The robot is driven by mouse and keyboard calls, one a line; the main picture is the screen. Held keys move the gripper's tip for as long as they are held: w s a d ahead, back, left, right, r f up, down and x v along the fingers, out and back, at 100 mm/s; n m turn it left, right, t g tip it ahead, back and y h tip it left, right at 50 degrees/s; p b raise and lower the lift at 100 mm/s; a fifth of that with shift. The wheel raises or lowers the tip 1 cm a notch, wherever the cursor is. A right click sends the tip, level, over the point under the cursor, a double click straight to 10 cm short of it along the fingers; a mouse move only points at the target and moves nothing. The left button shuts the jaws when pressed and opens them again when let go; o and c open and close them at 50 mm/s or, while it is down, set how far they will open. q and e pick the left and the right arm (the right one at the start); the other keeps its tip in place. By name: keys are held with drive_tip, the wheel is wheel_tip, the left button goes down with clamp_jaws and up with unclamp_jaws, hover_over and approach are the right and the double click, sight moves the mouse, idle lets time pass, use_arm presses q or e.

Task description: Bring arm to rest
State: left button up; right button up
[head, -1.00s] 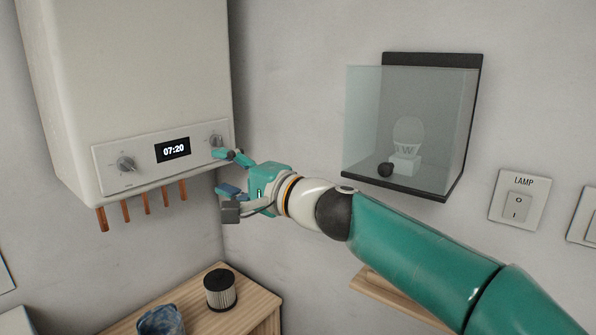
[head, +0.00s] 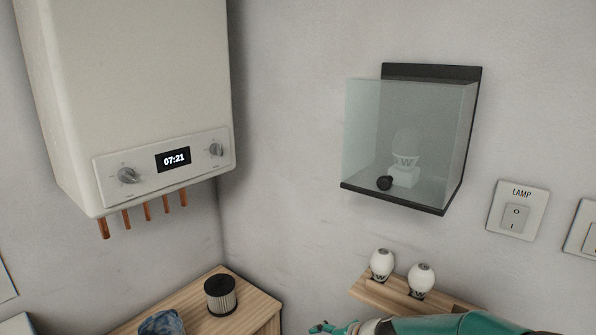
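My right arm (head: 450,325) lies low along the bottom right edge of the head view. Its green gripper (head: 325,328) shows only in part at the bottom edge, in front of the wall, well below the boiler (head: 130,80) and touching nothing that I can see. The cut-off view hides whether its fingers are open. My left gripper is not in view. The boiler has a left knob (head: 127,175), a right knob (head: 215,150) and a display (head: 173,160) reading 07:21.
A wooden shelf (head: 372,290) with two white bulb-like figures (head: 382,264) is just above my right arm. A glass case (head: 410,130) and a lamp switch (head: 516,215) are on the wall. A ribbed canister (head: 220,295) and a blue item (head: 160,322) sit on the wooden bench (head: 262,312).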

drive_tip(key=s+d+f+n+g+h+p, duration=0.15)
drive_tip(key=s+d+f, duration=0.25)
drive_tip(key=s+f, duration=0.55)
drive_tip(key=s+d+f+n+g+h+b, duration=0.1)
drive_tip(key=s+d+f+g, duration=0.2)
drive_tip(key=s+f, duration=0.6)
drive_tip(key=s+n+g, duration=0.1)
drive_tip(key=s+n, duration=0.4)
drive_tip(key=s, duration=0.9)
drive_tip(key=shift+s+a+f+p, duration=0.3)
drive_tip(key=shift+a+f+p, duration=0.05)
drive_tip(key=shift+a+f, duration=0.1)
drive_tip(key=shift+w, duration=0.1)
drive_tip(key=c, duration=0.3)
drive_tip(key=shift+d, duration=0.15)
